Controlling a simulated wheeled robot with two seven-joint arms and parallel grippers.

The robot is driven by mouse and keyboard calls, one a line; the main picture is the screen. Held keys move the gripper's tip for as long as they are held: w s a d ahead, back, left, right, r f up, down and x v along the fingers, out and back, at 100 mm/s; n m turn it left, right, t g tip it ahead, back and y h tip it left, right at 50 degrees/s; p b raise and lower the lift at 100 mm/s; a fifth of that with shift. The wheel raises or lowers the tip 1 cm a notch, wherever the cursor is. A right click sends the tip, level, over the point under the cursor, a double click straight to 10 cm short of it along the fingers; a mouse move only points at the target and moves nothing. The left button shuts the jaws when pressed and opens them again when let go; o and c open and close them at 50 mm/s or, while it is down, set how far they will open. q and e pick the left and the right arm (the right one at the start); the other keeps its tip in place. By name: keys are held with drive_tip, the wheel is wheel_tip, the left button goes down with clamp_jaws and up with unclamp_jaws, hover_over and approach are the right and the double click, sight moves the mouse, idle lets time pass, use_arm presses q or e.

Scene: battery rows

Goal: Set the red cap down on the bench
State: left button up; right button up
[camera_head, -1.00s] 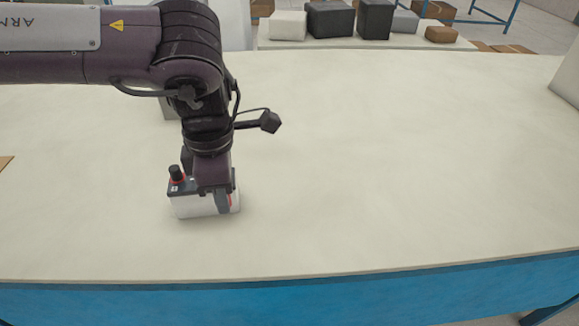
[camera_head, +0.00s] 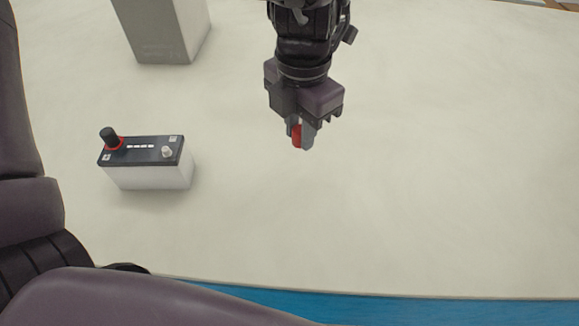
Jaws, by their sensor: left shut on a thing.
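The red cap (camera_head: 297,136) is between the fingertips of my left gripper (camera_head: 301,136), which is shut on it. The fingers hide much of the cap. The gripper points down over a clear part of the pale bench (camera_head: 400,200); I cannot tell the exact gap below the cap. A white battery with a dark top (camera_head: 150,176) stands on the bench to the left of the gripper, apart from it. A black knob with a red ring (camera_head: 110,138) is on its left end, and a bare light terminal (camera_head: 167,152) is on its right. My right gripper is not in view.
A grey block (camera_head: 163,48) stands on the bench at the upper left. The bench's blue front edge (camera_head: 400,308) runs along the bottom. The bench right of and in front of the gripper is clear.

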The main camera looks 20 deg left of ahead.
use_arm(q)
hover_over(299, 184)
wheel_tip(299, 184, down, 8)
drive_tip(key=shift+a+b, duration=0.1)
drive_tip(key=shift+b, duration=0.2)
wheel_tip(299, 184, down, 4)
drive_tip(key=shift+w+f, duration=0.1)
drive_tip(key=shift+f, duration=0.1)
drive_tip(key=shift+f+b, duration=0.2)
drive_tip(key=shift+b, duration=0.15)
drive_tip(key=o, duration=0.9)
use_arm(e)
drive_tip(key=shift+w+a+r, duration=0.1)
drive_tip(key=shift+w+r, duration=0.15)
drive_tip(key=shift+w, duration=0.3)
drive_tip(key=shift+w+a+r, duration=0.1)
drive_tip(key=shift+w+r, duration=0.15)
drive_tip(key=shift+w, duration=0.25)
use_arm(q)
drive_tip(key=shift+r, duration=0.1)
